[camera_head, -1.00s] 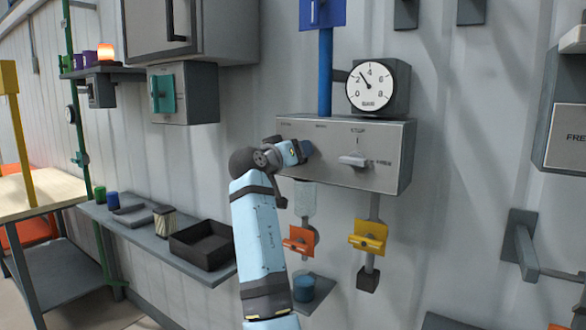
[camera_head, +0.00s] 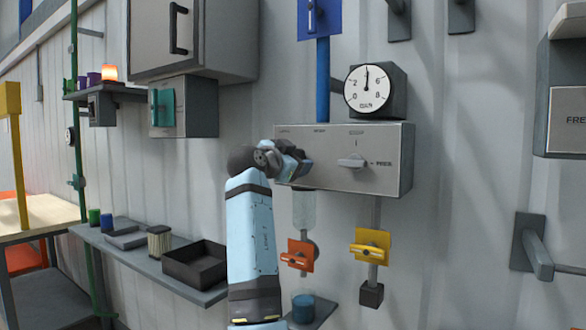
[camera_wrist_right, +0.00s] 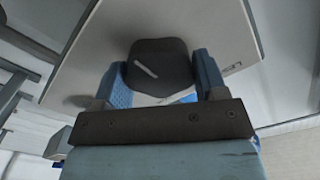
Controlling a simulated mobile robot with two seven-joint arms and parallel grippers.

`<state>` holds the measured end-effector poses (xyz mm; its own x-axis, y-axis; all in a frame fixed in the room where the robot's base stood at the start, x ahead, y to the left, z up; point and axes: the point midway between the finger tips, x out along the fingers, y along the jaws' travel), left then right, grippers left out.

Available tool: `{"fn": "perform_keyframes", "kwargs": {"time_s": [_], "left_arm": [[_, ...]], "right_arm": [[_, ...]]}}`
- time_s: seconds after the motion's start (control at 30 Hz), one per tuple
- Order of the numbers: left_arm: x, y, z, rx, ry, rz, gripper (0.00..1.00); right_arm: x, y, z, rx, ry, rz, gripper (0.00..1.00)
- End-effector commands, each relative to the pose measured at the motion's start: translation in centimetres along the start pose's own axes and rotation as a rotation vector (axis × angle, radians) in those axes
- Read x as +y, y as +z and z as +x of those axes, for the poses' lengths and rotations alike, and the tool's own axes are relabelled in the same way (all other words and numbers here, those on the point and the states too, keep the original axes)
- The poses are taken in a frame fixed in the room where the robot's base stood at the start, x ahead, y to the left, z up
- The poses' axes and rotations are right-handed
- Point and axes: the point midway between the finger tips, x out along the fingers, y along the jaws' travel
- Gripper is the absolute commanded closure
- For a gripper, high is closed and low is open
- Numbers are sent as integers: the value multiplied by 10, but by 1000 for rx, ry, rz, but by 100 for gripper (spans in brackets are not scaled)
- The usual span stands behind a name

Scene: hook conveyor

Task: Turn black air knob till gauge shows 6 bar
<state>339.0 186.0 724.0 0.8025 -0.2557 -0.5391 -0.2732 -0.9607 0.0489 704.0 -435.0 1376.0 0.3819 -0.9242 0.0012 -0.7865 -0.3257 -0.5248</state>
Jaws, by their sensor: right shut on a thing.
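The black air knob (camera_wrist_right: 160,58) shows in the right wrist view as a dark, rounded piece with a light slanted mark. My right gripper (camera_wrist_right: 163,84) has its blue fingers on either side of the knob and is shut on it. In the head view my right gripper (camera_head: 300,166) is at the left part of the grey panel box (camera_head: 392,180) and hides the knob. The round white gauge (camera_head: 367,92) is above the box, its needle pointing nearly straight up, at about 4. My left gripper is not in view.
A silver lever (camera_head: 353,162) sits on the same box, right of my gripper. Orange (camera_head: 298,254) and yellow (camera_head: 369,246) valve handles are below. A shelf with a black tray (camera_head: 195,265) runs along the wall at lower left.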

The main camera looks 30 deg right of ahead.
Motion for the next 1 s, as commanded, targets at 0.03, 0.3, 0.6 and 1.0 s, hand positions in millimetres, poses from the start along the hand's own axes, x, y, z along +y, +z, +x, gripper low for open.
{"fn": "perform_keyframes", "kwargs": {"time_s": [0.03,0.3,0.6,1.0], "left_arm": [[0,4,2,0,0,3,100],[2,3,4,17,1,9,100],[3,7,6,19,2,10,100],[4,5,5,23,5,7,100]], "right_arm": [[1,0,1,4,-2,41,58],[1,-1,1,3,-2,228,58],[1,-2,0,3,-3,335,58],[0,-2,0,3,-4,357,58]]}}
